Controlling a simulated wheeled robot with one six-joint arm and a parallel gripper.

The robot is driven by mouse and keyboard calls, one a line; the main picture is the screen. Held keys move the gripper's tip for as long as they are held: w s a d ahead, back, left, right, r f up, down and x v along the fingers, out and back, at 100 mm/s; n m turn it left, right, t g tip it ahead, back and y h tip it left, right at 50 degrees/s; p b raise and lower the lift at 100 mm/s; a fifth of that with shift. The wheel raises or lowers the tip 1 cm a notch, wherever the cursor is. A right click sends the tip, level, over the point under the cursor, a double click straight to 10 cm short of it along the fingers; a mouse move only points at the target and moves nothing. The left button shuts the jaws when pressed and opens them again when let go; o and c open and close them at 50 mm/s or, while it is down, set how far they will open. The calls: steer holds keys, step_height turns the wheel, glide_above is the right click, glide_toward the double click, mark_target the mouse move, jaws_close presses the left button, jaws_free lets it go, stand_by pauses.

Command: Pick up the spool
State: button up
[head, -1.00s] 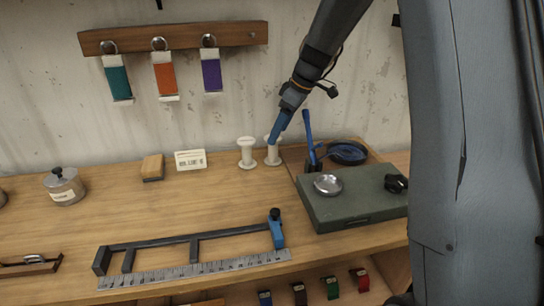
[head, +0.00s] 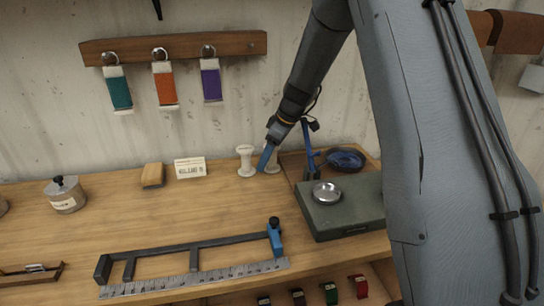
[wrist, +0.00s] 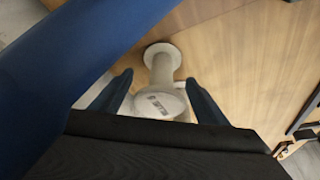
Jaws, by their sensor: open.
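Two pale spools stand upright at the back of the bench in the head view. The left spool (head: 246,161) is in plain sight. The right spool (head: 275,158) is partly hidden behind the blue finger of my gripper (head: 267,157). In the wrist view, one pale spool (wrist: 162,70) lies between the two open fingers of my gripper (wrist: 157,92), with its labelled end towards the camera. The fingers stand apart on either side of it. I cannot tell whether either finger touches it.
A green-grey block (head: 340,212) with a metal dish (head: 326,193) is to the right, near a dark blue bowl (head: 346,159). A white card (head: 190,167) and a tan block (head: 152,175) stand left of the spools. A clamp-like bar (head: 185,246) lies in front.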

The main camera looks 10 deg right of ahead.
steer(key=c, duration=1.1)
steer(key=shift+r, duration=0.1)
